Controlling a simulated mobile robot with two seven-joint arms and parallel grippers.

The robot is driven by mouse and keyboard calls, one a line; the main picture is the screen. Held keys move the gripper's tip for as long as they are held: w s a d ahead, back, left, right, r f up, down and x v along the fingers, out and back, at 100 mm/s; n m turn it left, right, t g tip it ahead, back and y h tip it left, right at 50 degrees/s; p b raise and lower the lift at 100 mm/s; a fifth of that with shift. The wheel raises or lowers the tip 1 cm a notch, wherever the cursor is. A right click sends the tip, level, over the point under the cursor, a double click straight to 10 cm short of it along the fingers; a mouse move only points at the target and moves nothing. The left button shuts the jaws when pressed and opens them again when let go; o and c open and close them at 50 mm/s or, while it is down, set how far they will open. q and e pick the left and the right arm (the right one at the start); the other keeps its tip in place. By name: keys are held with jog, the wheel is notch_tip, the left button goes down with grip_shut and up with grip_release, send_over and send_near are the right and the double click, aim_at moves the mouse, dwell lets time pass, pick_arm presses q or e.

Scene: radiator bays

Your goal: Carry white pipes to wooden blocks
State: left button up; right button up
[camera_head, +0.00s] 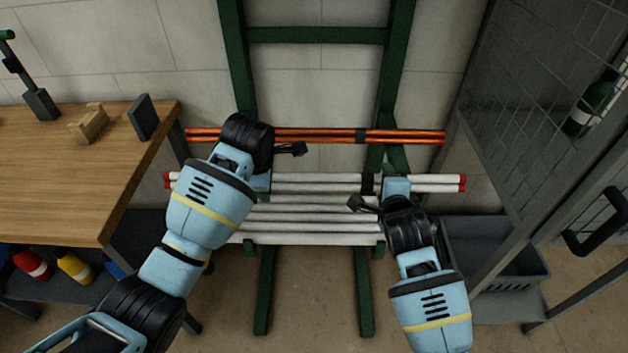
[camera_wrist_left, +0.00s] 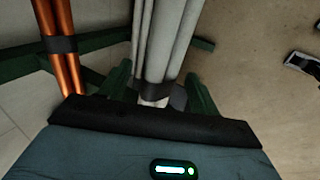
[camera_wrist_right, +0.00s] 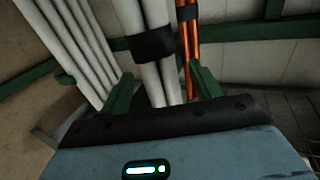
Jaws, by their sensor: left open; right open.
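A bundle of white pipes (camera_head: 320,184) with red end caps and a black band lies level across the green rack. My left gripper (camera_head: 262,184) is over its left part. In the left wrist view, its open fingers (camera_wrist_left: 160,92) stand either side of a white pipe (camera_wrist_left: 156,50). My right gripper (camera_head: 396,186) is over the right part, just right of the band. In the right wrist view, its open fingers (camera_wrist_right: 163,90) stand either side of the bundle (camera_wrist_right: 152,75).
Orange pipes (camera_head: 320,136) lie just above the white bundle, and several more white pipes (camera_head: 310,226) lie below. A wooden bench (camera_head: 80,190) is at left, a mesh cage (camera_head: 530,120) and grey crate (camera_head: 500,250) at right. Floor shows below the rack.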

pick_arm(q)
jog(key=c, duration=1.3)
pick_arm(e)
jog(key=c, duration=1.3)
